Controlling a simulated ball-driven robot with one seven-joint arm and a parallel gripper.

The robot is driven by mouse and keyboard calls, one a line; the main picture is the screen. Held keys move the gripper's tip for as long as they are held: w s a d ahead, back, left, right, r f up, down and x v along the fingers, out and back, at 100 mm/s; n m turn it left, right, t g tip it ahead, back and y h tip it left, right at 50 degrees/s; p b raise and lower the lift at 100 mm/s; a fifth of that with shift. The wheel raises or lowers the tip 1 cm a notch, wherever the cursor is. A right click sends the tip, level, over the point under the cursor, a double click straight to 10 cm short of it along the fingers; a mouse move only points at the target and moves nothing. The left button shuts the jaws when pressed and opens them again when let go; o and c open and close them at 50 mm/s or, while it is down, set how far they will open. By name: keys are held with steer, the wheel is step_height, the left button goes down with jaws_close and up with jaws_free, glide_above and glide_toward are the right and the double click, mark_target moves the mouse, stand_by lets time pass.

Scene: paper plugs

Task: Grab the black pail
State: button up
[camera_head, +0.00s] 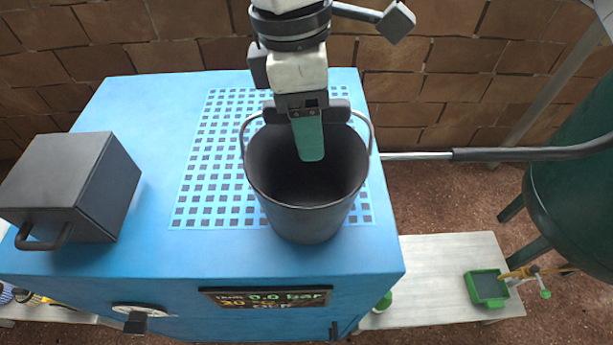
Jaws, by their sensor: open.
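The black pail (308,218) stands upright on the perforated grid area of a blue machine top. Its thin wire handle rises at both sides of the rim. My gripper (308,140) comes down from above over the pail's far side. A teal finger pad shows in front of the pail's dark inside; whether it is within the pail or above it is hard to tell. The jaws are open. The far rim and any second finger are hidden behind my gripper.
A dark grey box with a handle (70,185) sits on the left of the blue top (150,240). A grey pipe (480,154) runs right toward a dark green tank (578,190). A pale bench (450,255) lower right holds a green tray (487,288).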

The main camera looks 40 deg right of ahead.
steer(key=shift+f, duration=0.2)
stand_by(0.6)
steer(key=shift+c, duration=0.2)
jaws_close()
stand_by(0.5)
